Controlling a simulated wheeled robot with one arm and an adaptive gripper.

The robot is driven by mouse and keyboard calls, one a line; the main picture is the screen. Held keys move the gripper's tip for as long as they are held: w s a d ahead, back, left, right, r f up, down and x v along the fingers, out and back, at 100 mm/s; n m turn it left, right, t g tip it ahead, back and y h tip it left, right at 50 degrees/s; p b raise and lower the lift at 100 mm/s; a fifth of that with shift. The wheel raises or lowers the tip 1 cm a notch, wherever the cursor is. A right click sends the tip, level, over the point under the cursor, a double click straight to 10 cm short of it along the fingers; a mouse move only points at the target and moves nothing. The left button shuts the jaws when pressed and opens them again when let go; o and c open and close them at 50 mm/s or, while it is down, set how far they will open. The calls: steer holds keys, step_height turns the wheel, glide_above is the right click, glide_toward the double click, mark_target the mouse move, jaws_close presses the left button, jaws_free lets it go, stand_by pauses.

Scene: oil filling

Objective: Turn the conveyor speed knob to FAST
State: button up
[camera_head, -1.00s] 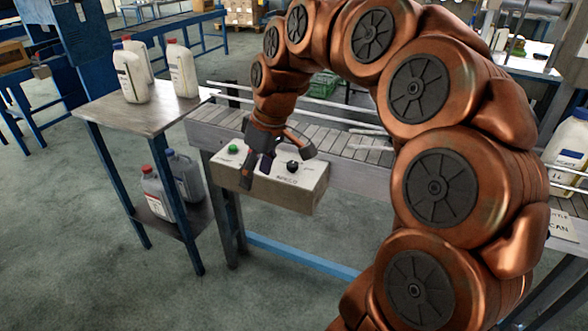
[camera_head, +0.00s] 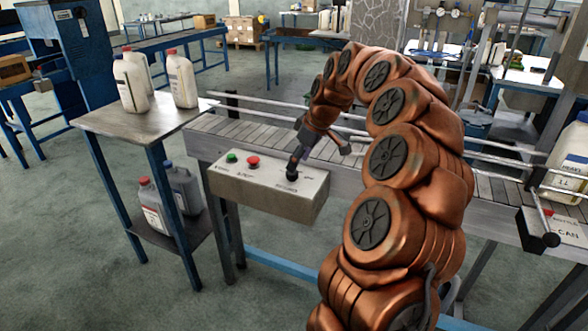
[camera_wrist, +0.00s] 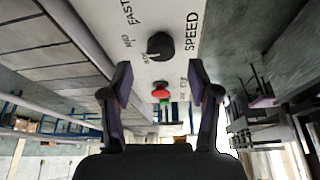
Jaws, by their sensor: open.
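The speed knob (camera_head: 292,174) is a black round dial on the right part of a grey control box (camera_head: 262,196) fixed to the conveyor's front. In the wrist view, the knob (camera_wrist: 161,45) sits beside the word SPEED, with FAST and MED printed on its left. Its pale pointer mark faces lower left, near a small label below MED that is hard to read. My gripper (camera_head: 296,158) is just above the knob in the head view. In the wrist view its fingers (camera_wrist: 158,82) are apart and empty, with the knob beyond their tips. Contact with the knob is not visible.
A red button (camera_head: 253,162) and a green button (camera_head: 231,157) stand left of the knob on the same panel. The conveyor (camera_head: 400,178) with its rails runs behind the box. A side table (camera_head: 140,122) with several white jugs stands at left.

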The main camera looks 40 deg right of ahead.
mark_target(292, 176)
steer(key=shift+x, duration=2.2)
steer(key=c, duration=1.1)
